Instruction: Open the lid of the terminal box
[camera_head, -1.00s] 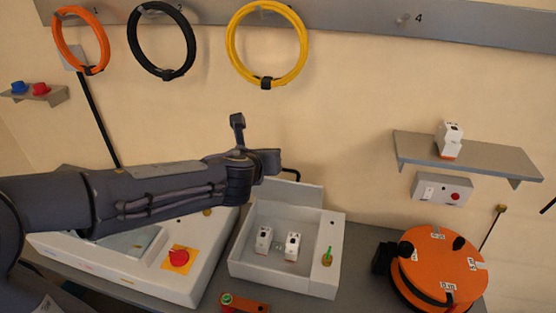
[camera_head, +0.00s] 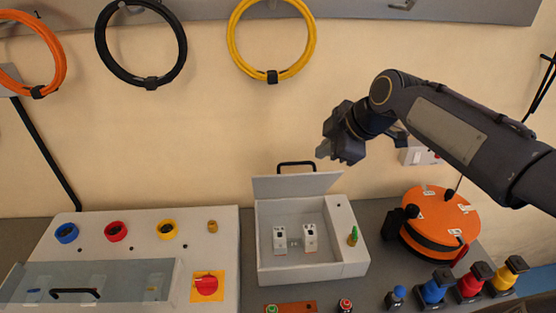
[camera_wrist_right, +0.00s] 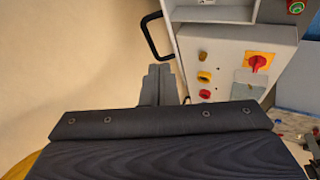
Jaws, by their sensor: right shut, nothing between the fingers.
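The terminal box (camera_head: 262,262) is a white open-topped box on the bench, with two white modules inside. Its lid (camera_head: 297,186) stands raised at the back edge, with a black handle (camera_head: 297,164) at its top. My right gripper (camera_head: 323,149) is shut and empty, above and to the right of the handle, apart from it. In the right wrist view the gripper's fingers (camera_wrist_right: 158,84) show beside a black handle (camera_wrist_right: 154,36) and do not hold it. My left gripper is not in view.
A control panel (camera_head: 225,245) with a red rotary switch (camera_head: 206,284) and a clear cover (camera_head: 90,280) is left of the box. An orange reel (camera_head: 440,215) and colored connectors (camera_head: 470,283) are at right. Cable coils (camera_head: 140,80) hang on the wall above.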

